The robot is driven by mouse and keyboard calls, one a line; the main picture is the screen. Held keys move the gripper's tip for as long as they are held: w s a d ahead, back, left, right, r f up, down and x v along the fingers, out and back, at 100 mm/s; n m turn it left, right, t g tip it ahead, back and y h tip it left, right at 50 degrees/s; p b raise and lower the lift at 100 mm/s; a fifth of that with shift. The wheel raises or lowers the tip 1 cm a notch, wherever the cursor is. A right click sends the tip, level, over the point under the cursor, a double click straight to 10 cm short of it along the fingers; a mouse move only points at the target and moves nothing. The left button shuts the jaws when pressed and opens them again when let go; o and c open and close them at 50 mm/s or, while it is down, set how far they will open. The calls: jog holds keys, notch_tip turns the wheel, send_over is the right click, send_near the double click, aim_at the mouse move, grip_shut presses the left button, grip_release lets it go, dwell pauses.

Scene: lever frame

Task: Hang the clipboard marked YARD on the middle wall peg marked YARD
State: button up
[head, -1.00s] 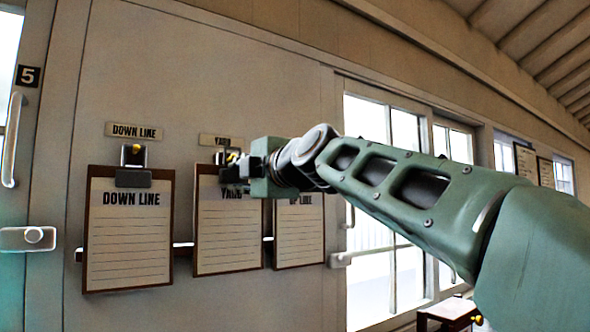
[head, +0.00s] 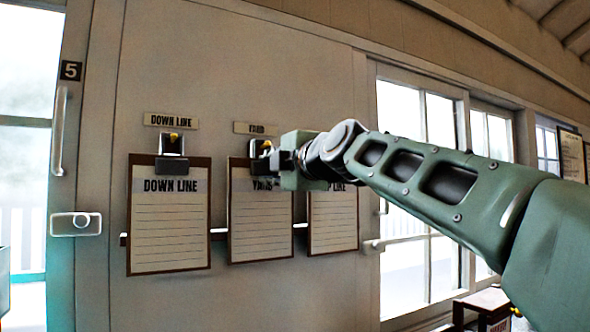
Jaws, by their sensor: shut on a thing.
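The YARD clipboard (head: 261,220) hangs upright and flat near the wall under the YARD label (head: 256,128), between two other clipboards. My gripper (head: 277,160) is at its top edge, shut on the clipboard. The gripper covers part of the clip and part of the printed word YARD. A bit of yellow, apparently the middle peg (head: 266,144), shows just above the gripper tips. I cannot tell whether the clipboard's clip is over the peg.
The DOWN LINE clipboard (head: 169,222) hangs on its peg at left. The UP LINE clipboard (head: 333,222) is close at right, its top hidden by my arm. A rail (head: 218,235) runs behind the boards. Glazed doors (head: 403,200) stand right; a door with a handle (head: 60,130) is left.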

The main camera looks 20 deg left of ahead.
jog(key=o, duration=1.6)
jog(key=shift+o, duration=0.2)
jog(key=shift+r, duration=0.1)
jog(key=b+v, duration=1)
jog(key=v, duration=0.1)
jog(key=shift+d, duration=0.1)
dwell(0.5)
